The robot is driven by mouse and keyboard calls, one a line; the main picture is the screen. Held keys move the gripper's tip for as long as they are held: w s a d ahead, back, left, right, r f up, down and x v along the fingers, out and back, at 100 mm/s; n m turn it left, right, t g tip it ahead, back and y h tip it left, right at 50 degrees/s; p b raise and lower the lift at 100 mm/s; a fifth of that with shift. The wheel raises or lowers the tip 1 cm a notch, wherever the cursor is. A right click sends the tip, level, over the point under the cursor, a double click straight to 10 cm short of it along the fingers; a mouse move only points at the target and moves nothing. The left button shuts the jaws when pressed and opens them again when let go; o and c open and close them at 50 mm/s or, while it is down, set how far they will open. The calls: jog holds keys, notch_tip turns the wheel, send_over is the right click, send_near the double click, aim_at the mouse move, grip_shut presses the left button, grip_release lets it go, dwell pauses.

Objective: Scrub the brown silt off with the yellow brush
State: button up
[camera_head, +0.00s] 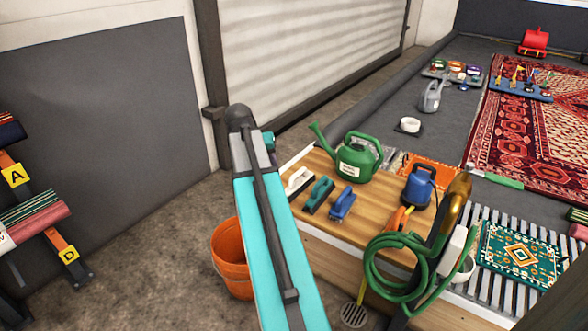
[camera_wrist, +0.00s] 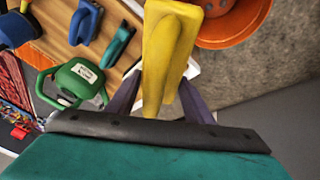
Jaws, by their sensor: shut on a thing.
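My gripper (camera_wrist: 158,98) is shut on the yellow brush (camera_wrist: 172,48), which fills the upper middle of the wrist view. In the head view my arm hides the gripper and the brush. A small green patterned rug (camera_head: 520,254) lies on a slatted grate (camera_head: 485,283) at the right. A large red patterned rug (camera_head: 535,125) lies on the dark floor at the back right. I cannot make out brown silt clearly on either rug.
A wooden bench (camera_head: 325,220) holds teal (camera_head: 318,194) and blue (camera_head: 342,203) brushes, a green watering can (camera_head: 358,157) and a blue device (camera_head: 418,188). A coiled green hose (camera_head: 372,268) hangs in front. An orange bucket (camera_head: 232,262) stands on the floor.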

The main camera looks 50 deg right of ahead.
jog(key=w+a+r+n+t, duration=0.1)
jog(key=w+a+r+n, duration=0.15)
jog(key=a, duration=0.55)
jog(key=w+a+r+n+y, duration=0.1)
jog(key=w+a, duration=0.3)
jog(key=a, duration=0.4)
jog(key=w+a+r+n+t, duration=0.15)
jog(key=w+a, duration=0.25)
jog(key=a, duration=0.4)
jog(key=a+r+n, duration=0.2)
jog(key=a, duration=0.9)
jog(key=a+r+n+y, duration=0.1)
jog(key=a+r+n, duration=0.2)
jog(key=a, duration=0.8)
jog(key=shift+t+y, duration=0.3)
jog(key=shift+t, duration=0.15)
